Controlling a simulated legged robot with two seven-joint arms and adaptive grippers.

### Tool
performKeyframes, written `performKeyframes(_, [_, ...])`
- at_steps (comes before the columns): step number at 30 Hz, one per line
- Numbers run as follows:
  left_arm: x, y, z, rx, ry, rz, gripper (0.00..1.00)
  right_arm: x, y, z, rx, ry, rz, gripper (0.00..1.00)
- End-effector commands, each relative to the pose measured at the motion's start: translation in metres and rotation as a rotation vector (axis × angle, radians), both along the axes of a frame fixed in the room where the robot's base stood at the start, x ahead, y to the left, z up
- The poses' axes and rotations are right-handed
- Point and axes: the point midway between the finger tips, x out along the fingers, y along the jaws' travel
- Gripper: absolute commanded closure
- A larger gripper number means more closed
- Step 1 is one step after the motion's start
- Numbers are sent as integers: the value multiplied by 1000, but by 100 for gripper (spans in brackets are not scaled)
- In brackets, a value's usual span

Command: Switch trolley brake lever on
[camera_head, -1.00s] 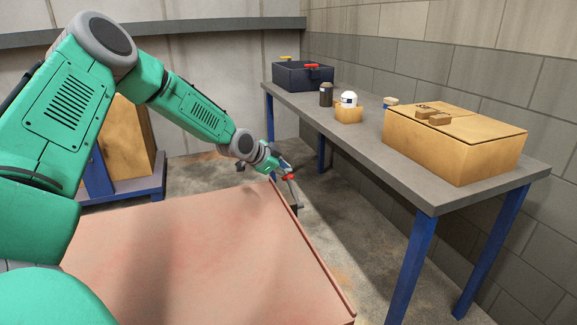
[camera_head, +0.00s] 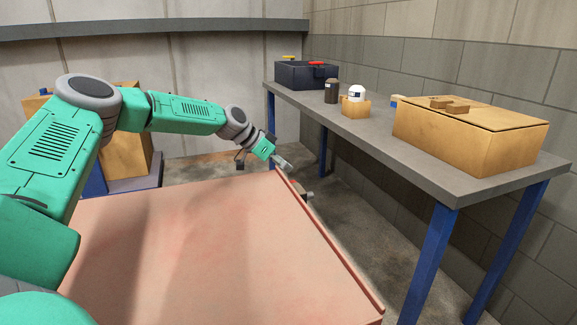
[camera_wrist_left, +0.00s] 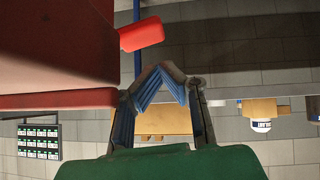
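The trolley's broad pinkish-red top (camera_head: 190,235) fills the lower head view. A small dark and grey piece (camera_head: 309,196), apparently the brake lever's mount, sits at its far right edge; the lever's red handle cannot be made out there. In the left wrist view a red handle-like block (camera_wrist_left: 141,34) stands beside the red trolley body (camera_wrist_left: 55,45). My left gripper (camera_head: 286,163) is just beyond the trolley's far right corner. In the left wrist view its blue-padded fingers (camera_wrist_left: 165,75) come together at the tips, empty and apart from the red block. My right gripper is not in view.
A grey workbench (camera_head: 400,150) with blue legs stands along the right wall, carrying a wooden box (camera_head: 465,140), a dark toolbox (camera_head: 306,76) and small containers. A floor gap separates bench and trolley. A wooden crate (camera_head: 125,145) stands behind my left arm.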

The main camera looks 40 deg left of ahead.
Motion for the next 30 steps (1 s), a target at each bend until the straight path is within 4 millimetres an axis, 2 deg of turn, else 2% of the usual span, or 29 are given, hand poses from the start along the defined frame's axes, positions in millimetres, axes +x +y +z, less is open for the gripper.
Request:
performKeyframes(1, [-5,4,-12,-3,23,2,100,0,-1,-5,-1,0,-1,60])
performKeyframes(6, [-5,-2,-8,-24,33,-7,100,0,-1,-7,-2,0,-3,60])
performKeyframes(19, [-5,5,-7,-35,26,-5,100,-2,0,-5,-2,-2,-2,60])
performKeyframes(23, [-10,8,2,-32,24,-3,100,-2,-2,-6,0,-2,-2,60])
performKeyframes(30, [-35,20,35,-30,18,-5,100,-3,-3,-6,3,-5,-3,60])
